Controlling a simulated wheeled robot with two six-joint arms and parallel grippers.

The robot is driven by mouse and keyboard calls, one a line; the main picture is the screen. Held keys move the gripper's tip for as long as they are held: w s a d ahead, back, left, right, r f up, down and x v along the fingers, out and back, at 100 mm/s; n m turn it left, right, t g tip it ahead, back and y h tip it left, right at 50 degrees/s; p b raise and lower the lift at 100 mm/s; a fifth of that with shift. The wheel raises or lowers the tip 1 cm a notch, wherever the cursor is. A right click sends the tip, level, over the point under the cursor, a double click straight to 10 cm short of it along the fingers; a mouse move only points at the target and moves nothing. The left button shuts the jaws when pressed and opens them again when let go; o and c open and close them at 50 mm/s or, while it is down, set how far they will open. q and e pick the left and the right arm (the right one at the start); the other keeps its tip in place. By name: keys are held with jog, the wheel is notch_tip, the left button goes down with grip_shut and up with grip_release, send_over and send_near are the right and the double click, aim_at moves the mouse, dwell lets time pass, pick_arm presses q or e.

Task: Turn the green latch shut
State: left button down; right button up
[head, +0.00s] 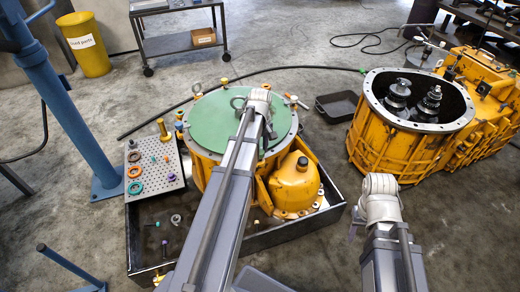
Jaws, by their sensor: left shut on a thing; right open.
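A round green cover (213,122) lies on top of the yellow housing (206,172) in the middle. Several small clamps or latches sit around its rim, and I cannot make out a separate green latch among them. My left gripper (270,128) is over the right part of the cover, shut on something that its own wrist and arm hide. A metal ring (238,103) stands on the cover just left of that wrist. My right gripper (355,225) is open and empty, right of the black tray, away from the cover.
The housing stands in a black tray (290,238). A perforated plate (160,172) with coloured rings is at its left. An open yellow casing (385,148) with gears stands at the right. A small black bin (337,105) lies between them. A yellow bucket (88,50) and a cart (180,42) are behind.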

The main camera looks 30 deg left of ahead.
aim_at(260, 152)
pick_arm(q)
jog(key=n, duration=0.5)
jog(key=shift+n, duration=0.4)
dwell(0.4)
jog(key=shift+c, duration=2.2)
grip_release()
jog(key=shift+r, duration=0.1)
notch_tip(260, 152, up, 8)
jog(key=p, duration=0.8)
jog(key=shift+f, duration=0.2)
